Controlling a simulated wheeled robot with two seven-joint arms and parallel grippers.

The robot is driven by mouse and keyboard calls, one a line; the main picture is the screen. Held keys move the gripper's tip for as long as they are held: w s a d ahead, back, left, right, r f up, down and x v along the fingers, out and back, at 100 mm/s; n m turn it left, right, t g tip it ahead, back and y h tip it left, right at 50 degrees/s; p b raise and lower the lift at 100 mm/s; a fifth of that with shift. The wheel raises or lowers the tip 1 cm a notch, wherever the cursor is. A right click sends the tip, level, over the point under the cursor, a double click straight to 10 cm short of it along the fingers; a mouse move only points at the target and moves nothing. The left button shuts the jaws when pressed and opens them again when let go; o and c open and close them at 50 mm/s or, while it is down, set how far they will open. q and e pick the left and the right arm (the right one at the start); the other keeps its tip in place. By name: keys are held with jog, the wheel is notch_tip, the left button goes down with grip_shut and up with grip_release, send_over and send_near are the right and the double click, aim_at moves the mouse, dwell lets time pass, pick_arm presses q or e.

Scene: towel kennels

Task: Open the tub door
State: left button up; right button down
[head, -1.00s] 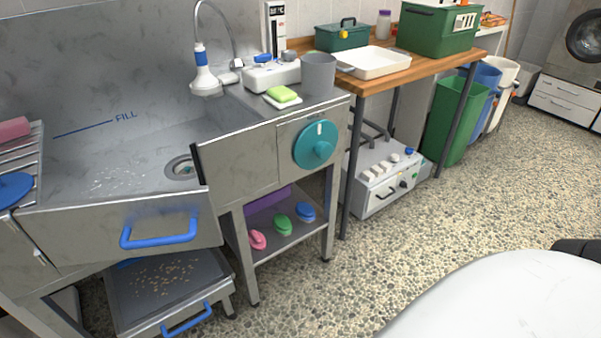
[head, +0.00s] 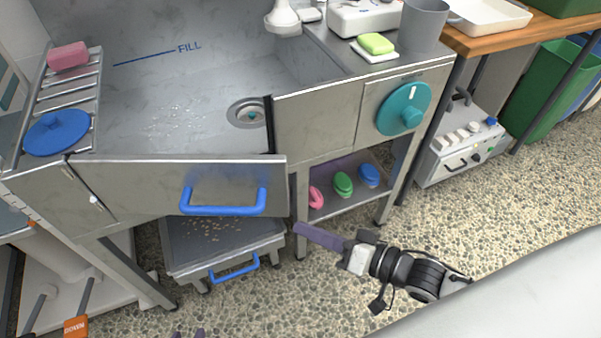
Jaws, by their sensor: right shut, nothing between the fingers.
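The tub door (head: 130,188) is a steel panel at the front of the steel tub (head: 200,95), with a blue bar handle (head: 223,208). It stands partly open: its right edge is swung out from the dark-edged post, and its left edge meets the tub front near a small white-tipped latch (head: 95,199). My right gripper (head: 298,229) is shut and empty, with its purple fingers below and right of the handle, apart from it.
A low tray (head: 185,262) with a blue handle (head: 234,268) sits under the door. A steel cabinet with a teal knob (head: 402,109) and a shelf of brushes stands right. A rack (head: 85,90) with a blue lid (head: 57,132) is left. Pebbled floor in front is clear.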

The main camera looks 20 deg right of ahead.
jog(key=w+d+r+m+y, duration=0.3)
jog(key=d+r+m+y, duration=0.15)
jog(key=d+r, duration=0.5)
jog(key=w+a+r+m+b, duration=0.1)
jog(key=w+a, duration=0.6)
jog(key=a, duration=0.1)
pick_arm(q)
jog(key=shift+s+f+p, duration=0.35)
jog(key=shift+f, duration=0.05)
pick_arm(e)
jog(key=shift+s+a, duration=0.25)
jog(key=shift+s, duration=0.8)
jog(key=shift+s+a, duration=0.2)
jog(key=shift+s, duration=0.85)
